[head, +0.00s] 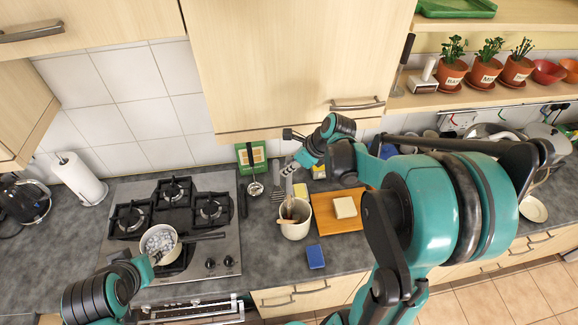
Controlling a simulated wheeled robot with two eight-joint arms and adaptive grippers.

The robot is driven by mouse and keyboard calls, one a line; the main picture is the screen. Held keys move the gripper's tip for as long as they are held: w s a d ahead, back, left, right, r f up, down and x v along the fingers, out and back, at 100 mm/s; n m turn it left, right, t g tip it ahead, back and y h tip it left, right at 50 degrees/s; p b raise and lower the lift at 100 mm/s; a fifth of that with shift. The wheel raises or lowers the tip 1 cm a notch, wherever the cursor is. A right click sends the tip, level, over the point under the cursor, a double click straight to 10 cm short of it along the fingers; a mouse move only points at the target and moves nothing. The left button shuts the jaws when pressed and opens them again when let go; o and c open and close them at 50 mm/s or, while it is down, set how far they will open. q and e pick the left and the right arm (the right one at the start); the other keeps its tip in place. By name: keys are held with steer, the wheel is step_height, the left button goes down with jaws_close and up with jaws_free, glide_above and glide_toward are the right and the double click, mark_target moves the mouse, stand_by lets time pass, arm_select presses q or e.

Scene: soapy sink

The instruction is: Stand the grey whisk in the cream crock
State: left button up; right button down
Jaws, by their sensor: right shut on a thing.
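The cream crock (296,231) stands upright on the counter, right of the hob. A brown wooden utensil leans in it. My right gripper (289,172) is above the crock and is shut on the grey whisk (290,205). The whisk points down, and its lower end overlaps the crock's mouth. I cannot tell how deep it reaches or whether it touches the crock. My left gripper (153,257) is at the lower left, by the pot on the hob; its fingers are too small to read.
A pot (159,242) with pale contents sits on the gas hob (225,262). A wooden board (325,227) with a pale block (344,207) is right of the crock. A blue sponge (315,257) lies in front. A ladle (254,187) and a slotted turner (277,193) lie behind left.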

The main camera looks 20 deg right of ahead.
mark_target(291, 194)
step_height(291, 194, down, 4)
steer(key=b, duration=0.2)
steer(key=shift+b, duration=0.4)
step_height(291, 194, down, 2)
steer(key=shift+d+f+b, duration=0.1)
steer(key=shift+b, duration=0.85)
step_height(291, 194, down, 6)
steer(key=b, duration=0.5)
steer(key=shift+b, duration=0.3)
steer(key=shift+f+b, duration=1.6)
steer(key=shift+f, duration=0.2)
